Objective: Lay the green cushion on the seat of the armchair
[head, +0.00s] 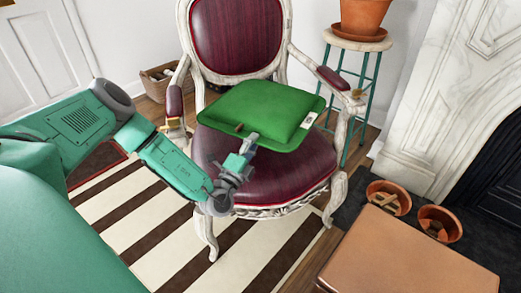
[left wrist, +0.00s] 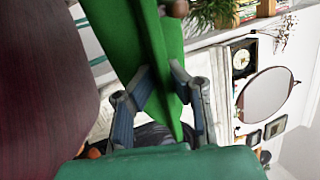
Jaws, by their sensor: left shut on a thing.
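The green cushion (head: 262,112) is over the seat of the armchair in the head view, roughly level. In the left wrist view the cushion (left wrist: 152,60) runs between the fingers. My left gripper (head: 247,146) is shut on the cushion's near edge; it also shows in the left wrist view (left wrist: 160,98). The armchair has a white carved frame and a dark red seat (head: 290,175), bare at the front. In the left wrist view the seat (left wrist: 45,90) fills the left side, with a gap to the cushion. Whether the cushion's far side touches the seat is hidden. My right gripper is not seen.
A stool (head: 357,40) with a terracotta pot (head: 363,14) stands right of the armchair. A basket (head: 160,82) is behind it at left. Two terracotta pots (head: 389,197) (head: 440,223) sit by the fireplace (head: 440,85). A brown box-like top (head: 405,258) is at front right. A striped rug lies in front.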

